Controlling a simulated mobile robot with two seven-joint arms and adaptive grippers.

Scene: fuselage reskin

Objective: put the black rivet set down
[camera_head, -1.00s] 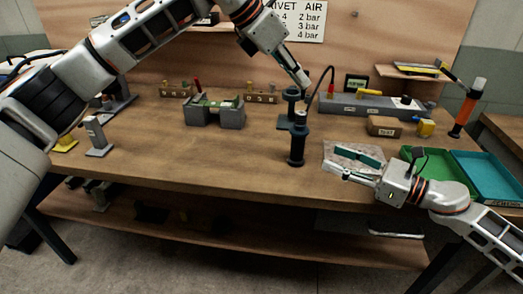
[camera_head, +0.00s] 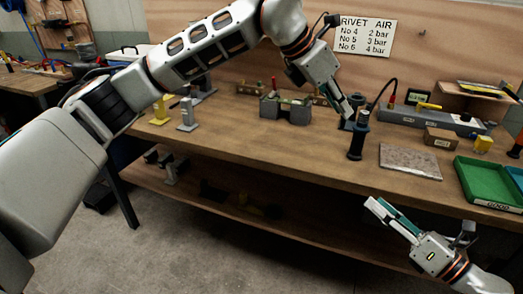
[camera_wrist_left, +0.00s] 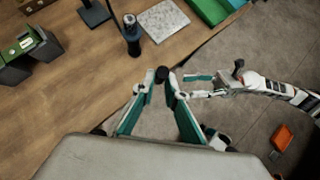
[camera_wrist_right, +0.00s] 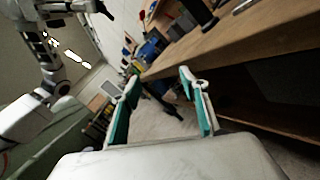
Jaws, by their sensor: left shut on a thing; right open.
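The black rivet set (camera_wrist_left: 162,74) shows in the left wrist view as a small dark cylinder between my left fingertips. My left gripper (camera_head: 348,111) is shut on it. In the head view the fingertips are close to a dark upright cylindrical tool (camera_head: 358,136) on the bench, and the set is hard to make out there. The tool also stands on the bench in the left wrist view (camera_wrist_left: 132,36), apart from the held set. My right gripper (camera_head: 391,212) is open and empty in front of the bench edge; its spread fingers show in the right wrist view (camera_wrist_right: 160,85).
A speckled grey slab (camera_head: 410,161) lies on the bench (camera_head: 300,145), right of the tool. A green tray (camera_head: 486,182) sits farther right. A grey block fixture (camera_head: 286,110) and a long grey rack (camera_head: 425,119) stand behind. The bench front left of the tool is clear.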

